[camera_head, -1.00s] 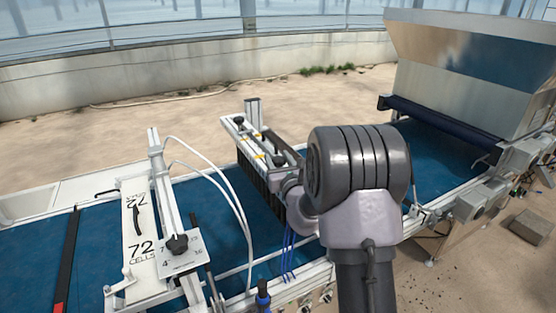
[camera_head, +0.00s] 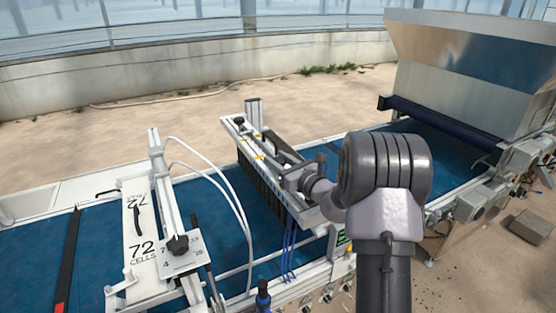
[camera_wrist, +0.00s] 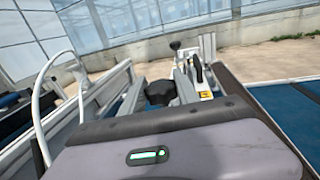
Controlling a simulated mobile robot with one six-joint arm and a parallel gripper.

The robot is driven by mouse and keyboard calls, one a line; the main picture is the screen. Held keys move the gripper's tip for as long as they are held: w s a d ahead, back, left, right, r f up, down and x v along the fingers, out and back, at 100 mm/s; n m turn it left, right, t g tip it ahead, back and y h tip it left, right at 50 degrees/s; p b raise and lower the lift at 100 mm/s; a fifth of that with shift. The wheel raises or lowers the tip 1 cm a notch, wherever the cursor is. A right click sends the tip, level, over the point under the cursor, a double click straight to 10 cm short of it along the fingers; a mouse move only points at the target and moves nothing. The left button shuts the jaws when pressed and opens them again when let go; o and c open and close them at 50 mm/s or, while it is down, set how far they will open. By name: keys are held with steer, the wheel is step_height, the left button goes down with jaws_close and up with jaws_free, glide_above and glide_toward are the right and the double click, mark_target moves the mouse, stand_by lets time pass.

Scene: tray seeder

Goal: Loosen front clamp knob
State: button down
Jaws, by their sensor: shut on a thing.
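The front clamp knob (camera_wrist: 160,92) is black and shows in the wrist view just past the edge of my gripper's grey housing. In the head view it is hidden by my arm and gripper. My gripper (camera_head: 281,150) is at the near part of the white dibbler frame (camera_head: 230,127) and is shut on the front knob.
The blue conveyor belt (camera_head: 210,205) runs beneath the frame. White hoses (camera_head: 225,180) arch left of it, beside the plate marked 72 cells (camera_head: 142,250). A metal hopper (camera_head: 470,65) stands at the right. Blue tubes (camera_head: 289,245) hang near the front rail.

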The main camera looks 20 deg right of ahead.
steer(key=shift+n+g+y, duration=0.3)
steer(key=shift+n+y, duration=0.5)
steer(key=shift+y, duration=0.4)
steer(key=c, duration=0.9)
jaws_free()
steer(key=shift+r, duration=0.3)
step_height(320, 180, up, 4)
steer(key=shift+f+p, duration=0.1)
steer(key=shift+p, duration=1)
steer(key=s+a, duration=0.4)
steer(key=s, duration=1.1)
steer(key=shift+s+a+r+p, duration=0.15)
steer(key=shift+s+r+p, duration=0.15)
steer(key=shift+p, duration=0.15)
